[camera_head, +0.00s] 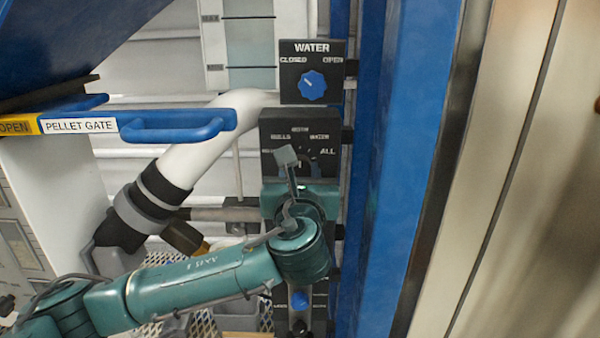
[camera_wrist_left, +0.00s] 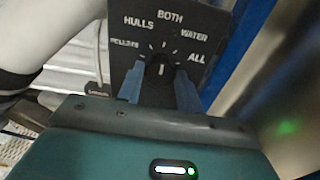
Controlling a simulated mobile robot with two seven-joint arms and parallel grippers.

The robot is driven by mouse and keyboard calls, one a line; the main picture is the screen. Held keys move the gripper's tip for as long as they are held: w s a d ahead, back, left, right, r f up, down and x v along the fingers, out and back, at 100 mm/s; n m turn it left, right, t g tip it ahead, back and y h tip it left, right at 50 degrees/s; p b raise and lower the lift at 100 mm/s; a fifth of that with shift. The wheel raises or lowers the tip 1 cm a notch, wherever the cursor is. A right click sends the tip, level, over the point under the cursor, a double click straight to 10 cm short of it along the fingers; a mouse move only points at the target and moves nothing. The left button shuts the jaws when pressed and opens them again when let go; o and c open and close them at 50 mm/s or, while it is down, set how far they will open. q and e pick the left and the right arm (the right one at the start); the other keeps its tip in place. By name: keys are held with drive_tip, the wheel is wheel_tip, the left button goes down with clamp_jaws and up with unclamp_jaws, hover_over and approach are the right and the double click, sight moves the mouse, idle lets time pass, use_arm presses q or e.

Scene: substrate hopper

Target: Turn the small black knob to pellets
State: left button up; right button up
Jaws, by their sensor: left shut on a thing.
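The small black knob (camera_wrist_left: 161,68) sits on a black panel between the labels, which read PELLETS, HULLS, BOTH, WATER and ALL around it in the left wrist view. A short white mark on the knob stands roughly upright, toward the BOTH label. My left gripper (camera_wrist_left: 160,85) is shut on the knob, one blue finger on each side. In the head view the black panel (camera_head: 275,128) shows above my left gripper (camera_head: 304,172), which hides the knob there. My right gripper is not in view.
Above is a WATER panel (camera_head: 312,96) with a blue knob (camera_head: 312,85). A blue PELLET GATE handle (camera_head: 180,127) juts out at the left. A white pipe (camera_head: 205,140) runs beside the panels, and a blue post (camera_head: 410,130) stands to their right. Another blue knob (camera_head: 299,301) is below.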

use_arm(q)
drive_tip(key=shift+n, duration=0.4)
drive_tip(key=n, duration=0.3)
drive_tip(key=shift+n, duration=0.3)
drive_tip(key=n, duration=0.3)
drive_tip(key=shift+n, duration=0.4)
drive_tip(key=n, duration=0.4)
drive_tip(key=shift+f+b, duration=0.1)
drive_tip(key=shift+b, duration=0.2)
drive_tip(key=shift+a+n, duration=0.1)
drive_tip(key=shift+n, duration=1.7)
drive_tip(key=o, duration=1)
drive_tip(key=shift+s, duration=0.1)
